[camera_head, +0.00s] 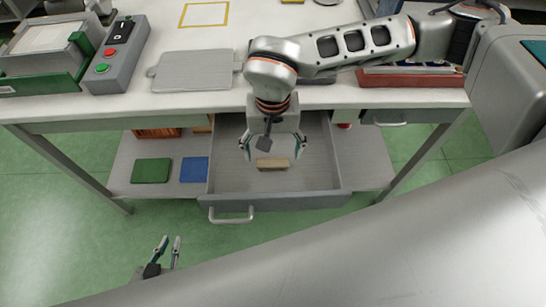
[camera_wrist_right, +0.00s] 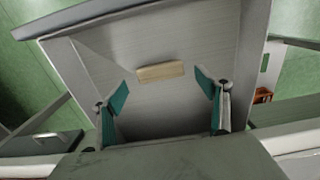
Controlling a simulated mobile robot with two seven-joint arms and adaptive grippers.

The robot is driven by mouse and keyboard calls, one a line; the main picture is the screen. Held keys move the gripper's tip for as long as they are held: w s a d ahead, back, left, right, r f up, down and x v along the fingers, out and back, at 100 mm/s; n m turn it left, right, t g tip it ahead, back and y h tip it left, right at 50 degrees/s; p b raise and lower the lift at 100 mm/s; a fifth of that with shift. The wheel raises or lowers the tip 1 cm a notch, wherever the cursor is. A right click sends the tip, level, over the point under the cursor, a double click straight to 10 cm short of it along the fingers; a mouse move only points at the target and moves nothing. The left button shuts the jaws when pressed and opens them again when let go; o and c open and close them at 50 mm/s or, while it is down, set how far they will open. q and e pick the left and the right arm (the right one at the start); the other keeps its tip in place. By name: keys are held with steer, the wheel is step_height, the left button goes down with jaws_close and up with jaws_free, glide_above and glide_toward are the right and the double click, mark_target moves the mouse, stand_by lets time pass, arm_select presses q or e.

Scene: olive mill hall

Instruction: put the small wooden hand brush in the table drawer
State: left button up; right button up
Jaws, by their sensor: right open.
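The small wooden hand brush (camera_head: 273,163) lies inside the pulled-out table drawer (camera_head: 225,179). In the right wrist view the brush (camera_wrist_right: 161,71) rests on the floor of the drawer (camera_wrist_right: 110,62), apart from the fingers. My right gripper (camera_head: 272,150) is over the drawer, with its fingers spread to either side of the brush. It is open and empty, and its teal finger pads show in the right wrist view (camera_wrist_right: 162,102). My left gripper (camera_head: 168,246) is low at the left, in front of the table, with its two fingers apart and nothing between them.
On the table (camera_head: 140,107) are a control box (camera_head: 118,57) with buttons, a grey board (camera_head: 193,72) and a red-edged tray (camera_head: 412,79). The shelf below holds a green item (camera_head: 151,171) and a blue item (camera_head: 194,169). A second drawer handle (camera_head: 390,124) is at the right.

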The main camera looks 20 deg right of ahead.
mark_target(273, 162)
step_height(273, 162, up, 8)
steer(key=shift+f, duration=0.15)
stand_by(0.5)
